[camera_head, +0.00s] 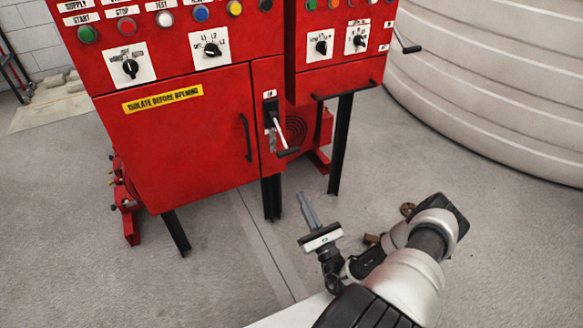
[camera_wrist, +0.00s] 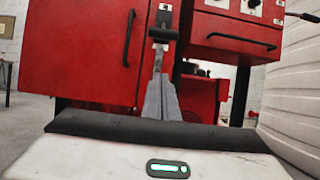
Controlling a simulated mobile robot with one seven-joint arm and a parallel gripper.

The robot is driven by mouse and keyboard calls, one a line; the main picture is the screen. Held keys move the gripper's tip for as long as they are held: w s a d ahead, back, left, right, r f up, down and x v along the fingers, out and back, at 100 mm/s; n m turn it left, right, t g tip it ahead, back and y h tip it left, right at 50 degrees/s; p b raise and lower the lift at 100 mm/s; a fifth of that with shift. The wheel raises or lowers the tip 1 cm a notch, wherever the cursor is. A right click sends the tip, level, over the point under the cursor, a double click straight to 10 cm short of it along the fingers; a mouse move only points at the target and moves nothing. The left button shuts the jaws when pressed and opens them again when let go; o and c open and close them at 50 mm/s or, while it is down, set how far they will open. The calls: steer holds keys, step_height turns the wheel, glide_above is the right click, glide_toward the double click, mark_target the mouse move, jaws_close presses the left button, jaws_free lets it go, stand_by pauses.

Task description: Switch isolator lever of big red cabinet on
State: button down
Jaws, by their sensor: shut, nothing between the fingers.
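The big red cabinet (camera_head: 185,140) stands on black legs, with a yellow "isolate before opening" label on its door. Its isolator lever (camera_head: 281,137) is on the narrow right panel, a metal rod with a black crossbar handle at its end. The lever points downward and outward from its black slot plate. In the wrist view its black handle (camera_wrist: 163,35) is just above the fingers. My gripper (camera_head: 305,196) is shut and empty, in front of the cabinet and below the lever, apart from it. In the wrist view the closed gray fingers (camera_wrist: 160,80) point toward the panel.
A smaller red cabinet (camera_head: 340,65) adjoins on the right, with its own black-handled lever (camera_head: 407,45) at its side. A black door handle (camera_head: 246,137) is left of the isolator lever. A large white ribbed tank (camera_head: 490,80) stands at right.

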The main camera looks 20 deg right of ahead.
steer(key=w+r+b, duration=0.1)
steer(key=w+r, duration=0.7)
steer(key=shift+a+r, duration=0.15)
steer(key=shift+a, duration=0.05)
stand_by(0.3)
steer(key=shift+w, duration=0.1)
